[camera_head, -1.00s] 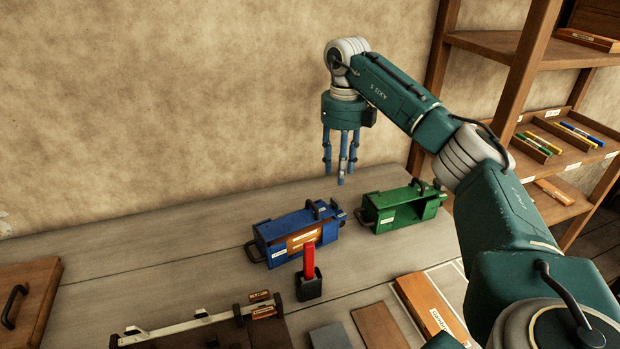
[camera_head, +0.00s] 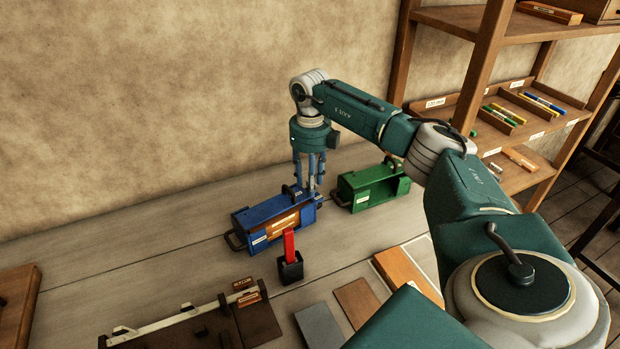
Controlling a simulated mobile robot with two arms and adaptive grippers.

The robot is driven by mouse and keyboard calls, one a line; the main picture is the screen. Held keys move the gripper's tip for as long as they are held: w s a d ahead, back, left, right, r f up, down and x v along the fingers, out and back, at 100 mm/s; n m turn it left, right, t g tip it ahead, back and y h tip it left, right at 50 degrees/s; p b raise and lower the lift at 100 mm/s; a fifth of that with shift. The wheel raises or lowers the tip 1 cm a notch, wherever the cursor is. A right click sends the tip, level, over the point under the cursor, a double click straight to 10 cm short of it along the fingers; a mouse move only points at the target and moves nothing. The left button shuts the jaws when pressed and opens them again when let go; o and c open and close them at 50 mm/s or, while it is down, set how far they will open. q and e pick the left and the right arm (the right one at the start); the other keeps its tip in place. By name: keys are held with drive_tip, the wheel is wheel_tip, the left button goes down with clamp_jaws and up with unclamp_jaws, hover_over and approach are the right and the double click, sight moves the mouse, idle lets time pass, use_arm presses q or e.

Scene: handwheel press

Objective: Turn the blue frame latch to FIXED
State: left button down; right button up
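The blue frame (camera_head: 250,219) lies on the bench, with a dark handle at its left end and an orange-brown labelled piece along its front. A dark round part (camera_head: 288,190) shows on its top near the right end; I cannot tell whether it is the latch, nor read its setting. My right gripper (camera_head: 311,190) points straight down at the frame's right end, its blue fingers spread with a gap between them and nothing seen in it. The fingertips overlap the frame's top edge, and contact cannot be told. My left gripper is out of view.
A green frame (camera_head: 376,189) stands close to the right of the blue one. A dark holder (camera_head: 291,270) with a red handle stands in front. Flat boards (camera_head: 357,302) and a dark tray (camera_head: 181,334) lie nearer. A wooden shelf (camera_head: 460,22) stands at the right.

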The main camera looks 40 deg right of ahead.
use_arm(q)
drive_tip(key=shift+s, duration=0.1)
use_arm(e)
drive_tip(key=shift+c, duration=0.5)
drive_tip(key=c, duration=0.8)
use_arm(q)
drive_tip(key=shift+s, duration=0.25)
use_arm(e)
clamp_jaws()
